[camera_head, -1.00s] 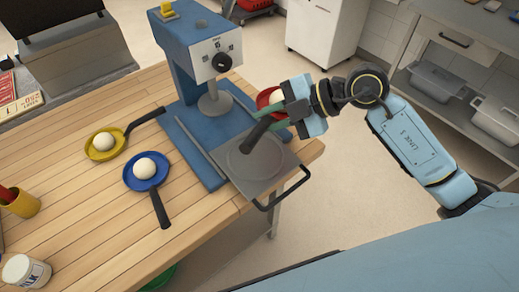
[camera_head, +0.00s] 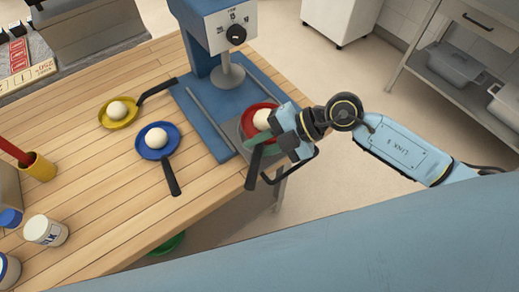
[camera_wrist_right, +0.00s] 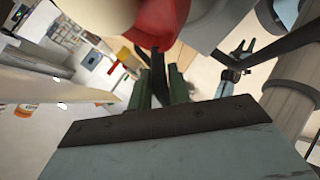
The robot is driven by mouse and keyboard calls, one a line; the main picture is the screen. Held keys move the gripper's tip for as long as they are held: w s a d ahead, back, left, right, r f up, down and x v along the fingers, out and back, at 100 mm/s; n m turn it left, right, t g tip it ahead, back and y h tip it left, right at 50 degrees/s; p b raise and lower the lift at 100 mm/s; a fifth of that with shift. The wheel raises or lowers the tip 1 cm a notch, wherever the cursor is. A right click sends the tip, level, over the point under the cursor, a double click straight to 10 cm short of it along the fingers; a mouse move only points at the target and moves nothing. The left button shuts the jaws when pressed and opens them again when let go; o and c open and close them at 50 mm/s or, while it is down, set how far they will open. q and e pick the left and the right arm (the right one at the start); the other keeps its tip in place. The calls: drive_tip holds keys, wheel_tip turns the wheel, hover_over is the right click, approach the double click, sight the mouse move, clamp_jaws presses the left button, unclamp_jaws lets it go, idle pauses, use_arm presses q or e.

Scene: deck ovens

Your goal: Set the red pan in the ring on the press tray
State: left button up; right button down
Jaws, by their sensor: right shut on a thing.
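The red pan (camera_head: 250,108) holds a pale dough ball (camera_head: 263,119) and sits over the grey press tray (camera_head: 232,127) in the head view. My right gripper (camera_head: 262,146) is shut on the pan's dark handle (camera_head: 253,168). The handle also shows between the green fingers of the right gripper (camera_wrist_right: 161,88) in the wrist view, with the red pan (camera_wrist_right: 158,22) above. The pan and my gripper hide the tray's ring. I cannot tell whether the pan touches the tray. What looks like my left gripper (camera_wrist_right: 236,58) is small in the wrist view.
The blue press (camera_head: 202,35) stands behind the tray, its round plunger (camera_head: 230,77) close to the pan. A yellow pan (camera_head: 104,120) and a blue pan (camera_head: 171,150), each with a ball, lie left on the wooden table (camera_head: 105,190). The tray's black handle (camera_head: 305,163) juts out in front.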

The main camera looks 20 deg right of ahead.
wheel_tip(320, 180, down, 2)
drive_tip(key=shift+f, duration=0.25)
drive_tip(key=c, duration=1.6)
unclamp_jaws()
drive_tip(key=v, duration=1.2)
drive_tip(key=shift+r, duration=0.1)
